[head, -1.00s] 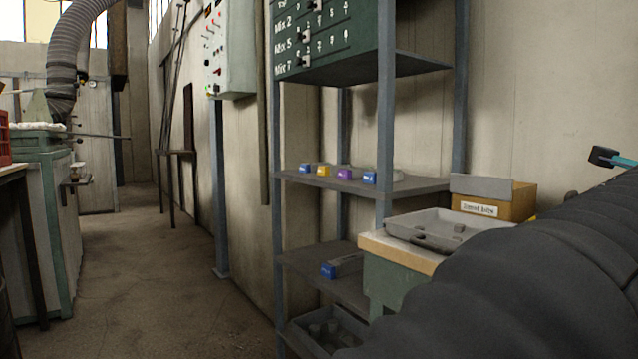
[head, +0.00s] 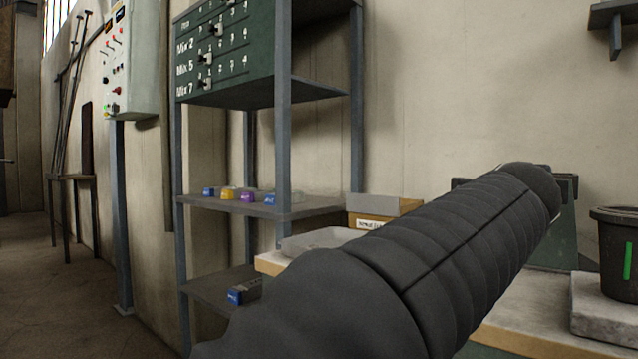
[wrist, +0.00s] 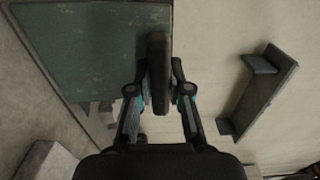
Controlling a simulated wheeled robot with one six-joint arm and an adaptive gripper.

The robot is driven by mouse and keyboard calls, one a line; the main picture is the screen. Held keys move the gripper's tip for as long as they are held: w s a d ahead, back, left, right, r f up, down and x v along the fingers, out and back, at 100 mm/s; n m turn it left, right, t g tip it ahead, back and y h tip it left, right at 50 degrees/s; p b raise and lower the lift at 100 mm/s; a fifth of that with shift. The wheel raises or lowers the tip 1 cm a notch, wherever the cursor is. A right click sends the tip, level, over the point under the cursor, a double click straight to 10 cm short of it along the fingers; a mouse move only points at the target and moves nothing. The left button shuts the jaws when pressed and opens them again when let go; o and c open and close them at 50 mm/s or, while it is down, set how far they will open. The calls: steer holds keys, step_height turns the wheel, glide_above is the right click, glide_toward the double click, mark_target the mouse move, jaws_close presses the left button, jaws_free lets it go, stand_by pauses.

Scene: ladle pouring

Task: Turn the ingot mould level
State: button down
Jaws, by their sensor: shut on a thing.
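In the wrist view my gripper (wrist: 159,88) has one finger on each side of a dark brown, narrow block, the ingot mould (wrist: 158,48), and is shut on it. The mould shows as a long thin shape running up the picture between the fingers. Its hollow is not visible, and I cannot tell how far it is tilted. In the head view my dark sleeved arm reaches up to the right and hides the gripper and the mould.
A wall shelf (wrist: 262,92) is right of the gripper in the wrist view, and a green board (wrist: 90,48) is left. In the head view, a dark bucket (head: 617,250) stands on a pale slab (head: 605,310) at right. A rack (head: 283,120) and a cardboard box (head: 382,207) are behind my arm.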

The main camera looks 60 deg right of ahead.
steer(key=c, duration=1.1)
jaws_free()
steer(key=shift+a, duration=0.1)
steer(key=a, duration=0.4)
steer(key=w+a, duration=0.1)
steer(key=a, duration=0.2)
steer(key=w+a, duration=0.1)
steer(key=a, duration=0.3)
steer(key=shift+a, duration=0.3)
